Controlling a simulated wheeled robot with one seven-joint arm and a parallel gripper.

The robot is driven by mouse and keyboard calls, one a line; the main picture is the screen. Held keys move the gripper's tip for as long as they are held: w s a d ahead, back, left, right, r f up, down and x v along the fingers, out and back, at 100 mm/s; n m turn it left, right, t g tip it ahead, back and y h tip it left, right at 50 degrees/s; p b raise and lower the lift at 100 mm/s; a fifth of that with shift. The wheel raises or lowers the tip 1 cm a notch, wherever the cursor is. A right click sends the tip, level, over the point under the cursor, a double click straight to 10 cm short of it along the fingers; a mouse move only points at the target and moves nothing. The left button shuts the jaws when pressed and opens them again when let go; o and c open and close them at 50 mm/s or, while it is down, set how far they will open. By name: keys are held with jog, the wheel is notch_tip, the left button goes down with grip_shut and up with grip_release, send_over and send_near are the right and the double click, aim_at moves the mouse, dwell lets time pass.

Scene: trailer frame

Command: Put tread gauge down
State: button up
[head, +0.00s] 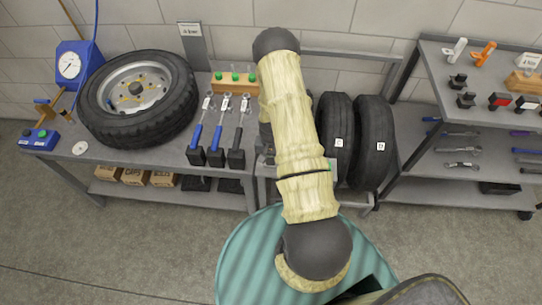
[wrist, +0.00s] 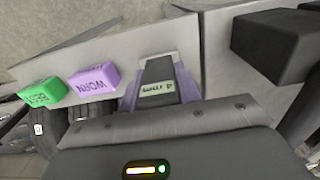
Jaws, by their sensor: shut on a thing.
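In the wrist view, my gripper (wrist: 160,84) points at a grey surface. Its two purple-grey fingers are shut on a dark thing with a small pale label, which I take to be the tread gauge (wrist: 157,73). The label's writing is too small to read surely. A light grey piece shows at the far end of the gauge. Whether the gauge touches the surface cannot be told. In the head view, my own arm hides the gripper and the gauge.
Left of the gripper lie a purple block (wrist: 93,79) marked WORN and a green block (wrist: 42,93); a dark block (wrist: 272,44) is at right. The head view shows a wheel (head: 139,95), two upright tyres (head: 373,142) and a tool shelf (head: 470,120).

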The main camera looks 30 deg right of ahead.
jog(key=o, duration=1)
jog(key=shift+f, duration=0.1)
jog(key=shift+o, duration=0.2)
notch_tip(320, 180, up, 12)
jog(key=shift+r+b, duration=0.2)
jog(key=shift+b, duration=0.95)
jog(key=shift+r, duration=0.1)
jog(key=s+a+r+n+t, duration=0.1)
jog(key=s+a+r+n, duration=0.1)
jog(key=s+a+r, duration=0.2)
jog(key=s+a+r+n, duration=0.2)
jog(key=s+a+r, duration=0.2)
jog(key=r, duration=0.6)
jog(key=s+a+r+n+t, duration=0.1)
jog(key=s+a+r+n, duration=0.1)
jog(key=s+a+r, duration=0.2)
notch_tip(320, 180, up, 3)
jog(key=shift+s+a+n+t, duration=0.3)
jog(key=shift+a+n, duration=0.1)
jog(key=shift+a, duration=0.3)
